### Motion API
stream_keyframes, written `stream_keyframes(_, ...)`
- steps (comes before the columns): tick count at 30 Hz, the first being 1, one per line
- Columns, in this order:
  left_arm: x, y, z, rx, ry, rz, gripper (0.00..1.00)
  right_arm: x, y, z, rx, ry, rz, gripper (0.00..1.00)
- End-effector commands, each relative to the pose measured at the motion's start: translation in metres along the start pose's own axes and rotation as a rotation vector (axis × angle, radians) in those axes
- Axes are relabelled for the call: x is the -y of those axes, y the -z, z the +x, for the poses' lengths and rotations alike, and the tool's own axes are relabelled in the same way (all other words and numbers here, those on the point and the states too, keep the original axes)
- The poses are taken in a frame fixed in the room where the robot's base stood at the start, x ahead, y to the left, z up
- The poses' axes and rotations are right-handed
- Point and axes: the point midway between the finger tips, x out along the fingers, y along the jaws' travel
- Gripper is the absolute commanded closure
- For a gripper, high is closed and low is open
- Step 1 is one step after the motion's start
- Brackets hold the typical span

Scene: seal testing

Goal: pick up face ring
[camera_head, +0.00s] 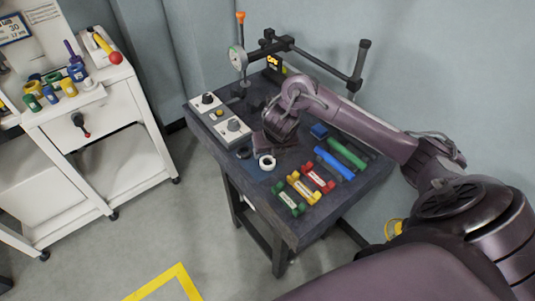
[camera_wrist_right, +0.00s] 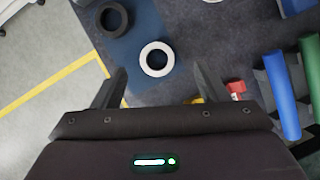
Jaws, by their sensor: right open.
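A white ring (camera_head: 267,168), likely the face ring, lies on a blue mat on the dark table. It also shows in the right wrist view (camera_wrist_right: 144,59), flat and apart from my fingers. A black ring (camera_wrist_right: 106,25) lies next to it on the mat and shows partly in the head view (camera_head: 244,153). My right gripper (camera_wrist_right: 160,71) is open and empty, with the white ring in line with the gap between its fingers. In the head view my right gripper (camera_head: 268,143) is over the table beside the white ring. My left gripper is not in view.
Red, yellow and green holders (camera_head: 303,188) lie at the table's front. Blue (camera_head: 334,163) and green (camera_head: 347,153) cylinders lie to the right. Two control boxes (camera_head: 233,131) stand at the left edge. A dial gauge stand (camera_head: 240,62) is at the back.

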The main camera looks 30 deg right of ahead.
Motion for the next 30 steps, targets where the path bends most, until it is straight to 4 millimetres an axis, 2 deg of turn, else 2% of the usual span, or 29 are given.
stream_keyframes(1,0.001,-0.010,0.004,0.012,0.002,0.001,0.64,-0.001,0.003,0.009,-0.004,-0.001,0.003,0.33)
stream_keyframes(6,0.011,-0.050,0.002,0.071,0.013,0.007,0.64,-0.001,0.003,0.026,-0.004,0.000,0.004,0.33)
stream_keyframes(10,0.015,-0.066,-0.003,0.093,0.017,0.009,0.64,-0.003,0.006,0.046,-0.005,0.000,0.005,0.33)
stream_keyframes(13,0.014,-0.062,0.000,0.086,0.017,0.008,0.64,-0.003,0.006,0.060,-0.004,0.001,0.005,0.33)
stream_keyframes(15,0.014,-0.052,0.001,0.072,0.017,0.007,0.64,-0.002,0.005,0.066,-0.002,0.001,0.004,0.33)
stream_keyframes(19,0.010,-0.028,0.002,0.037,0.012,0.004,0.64,-0.002,0.005,0.069,0.000,0.000,0.004,0.33)
stream_keyframes(23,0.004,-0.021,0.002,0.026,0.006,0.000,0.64,-0.002,0.005,0.068,0.000,0.000,0.003,0.33)
stream_keyframes(30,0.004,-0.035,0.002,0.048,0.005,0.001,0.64,-0.002,0.005,0.068,0.000,0.000,0.004,0.63)
